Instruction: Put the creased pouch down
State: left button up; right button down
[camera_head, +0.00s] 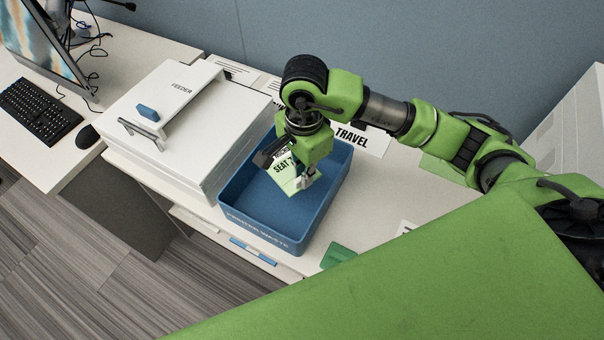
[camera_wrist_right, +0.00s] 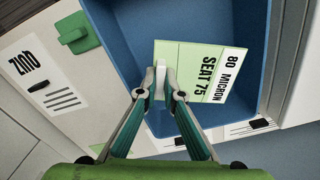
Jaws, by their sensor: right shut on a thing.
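Whether the pouch touches the tray floor cannot be told. My left gripper is not in view.
A white feeder machine (camera_head: 190,115) stands left of the tray. A "TRAVEL" card (camera_head: 358,138) lies behind it to the right. A green block (camera_head: 338,254) is near the tray's front right corner. A keyboard (camera_head: 40,110) and mouse (camera_head: 87,136) are far left.

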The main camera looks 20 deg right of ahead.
aim_at(302, 205)
notch_tip(302, 205, down, 2)
jog(key=shift+s+f+p, duration=0.15)
jog(key=shift+f+p, duration=0.05)
jog(key=shift+p, duration=0.1)
jog(key=shift+s+a+f, duration=0.1)
jog(key=shift+a+f, duration=0.05)
jog(key=shift+f, duration=0.5)
jog(key=shift+s+a+f, duration=0.1)
jog(key=shift+a+f, duration=0.05)
jog(key=shift+f, duration=0.8)
jog(key=shift+w+f+p, duration=0.1)
jog(key=shift+f+p, duration=0.2)
jog(key=shift+f, duration=0.05)
notch_tip(302, 205, down, 3)
jog(key=shift+d+f, duration=0.1)
jog(key=shift+w+f, duration=0.1)
jog(key=shift+f, duration=0.1)
jog(key=c, duration=2.2)
grip_release()
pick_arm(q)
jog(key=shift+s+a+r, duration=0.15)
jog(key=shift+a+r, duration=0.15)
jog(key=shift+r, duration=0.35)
